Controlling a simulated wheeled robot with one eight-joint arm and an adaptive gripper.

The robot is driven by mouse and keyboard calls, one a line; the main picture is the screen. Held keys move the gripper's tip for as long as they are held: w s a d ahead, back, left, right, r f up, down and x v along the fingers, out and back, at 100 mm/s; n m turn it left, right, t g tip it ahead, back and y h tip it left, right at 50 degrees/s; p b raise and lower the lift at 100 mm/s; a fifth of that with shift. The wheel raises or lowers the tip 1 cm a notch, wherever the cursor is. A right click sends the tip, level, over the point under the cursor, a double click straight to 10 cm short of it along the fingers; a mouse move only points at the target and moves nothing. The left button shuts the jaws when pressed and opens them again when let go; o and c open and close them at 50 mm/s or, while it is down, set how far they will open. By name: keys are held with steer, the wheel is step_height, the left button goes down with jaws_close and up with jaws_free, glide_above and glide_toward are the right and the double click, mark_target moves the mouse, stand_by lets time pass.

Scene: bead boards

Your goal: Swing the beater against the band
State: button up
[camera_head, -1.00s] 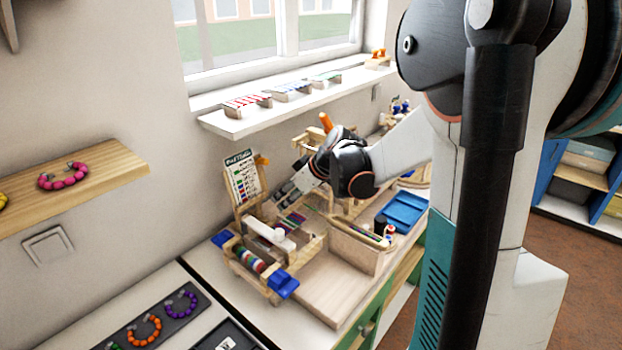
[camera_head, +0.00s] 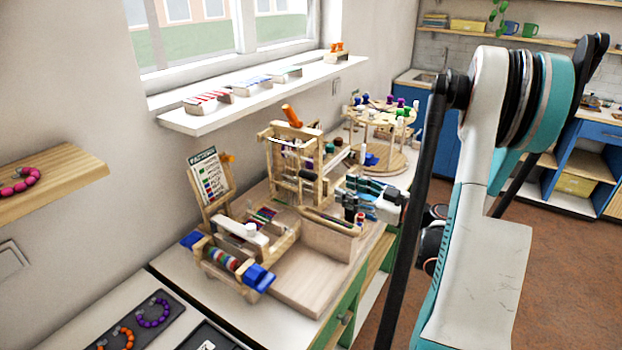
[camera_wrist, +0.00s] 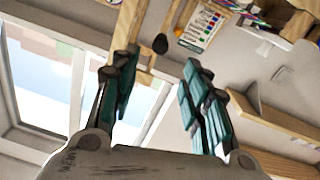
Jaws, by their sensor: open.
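The wooden loom (camera_head: 222,262) with blue knobs stands at the near left of the worktop. A white bar with a round knob, seemingly the beater (camera_head: 240,229), lies across it. The striped band (camera_head: 221,258) is wound on its front roller, and coloured threads (camera_head: 263,216) show behind the bar. My gripper (camera_head: 352,193) is right of the loom, apart from the bar, its fingers pointing left. In the wrist view my gripper (camera_wrist: 158,66) is open with nothing between its fingers. The white bar (camera_wrist: 262,36) shows only partly at the upper right there.
A pattern card (camera_head: 208,176) stands behind the loom. A wooden frame with an orange handle (camera_head: 291,116) and a round bead stand (camera_head: 376,158) are farther back. A wooden tray (camera_head: 310,282) is right of the loom. The window sill (camera_head: 190,121) juts out above.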

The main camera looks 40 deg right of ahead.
mark_target(316, 178)
steer(key=b+x, duration=0.2)
steer(key=x, duration=1.1)
steer(key=shift+w+a, duration=0.1)
steer(key=shift+w, duration=0.2)
jaws_close()
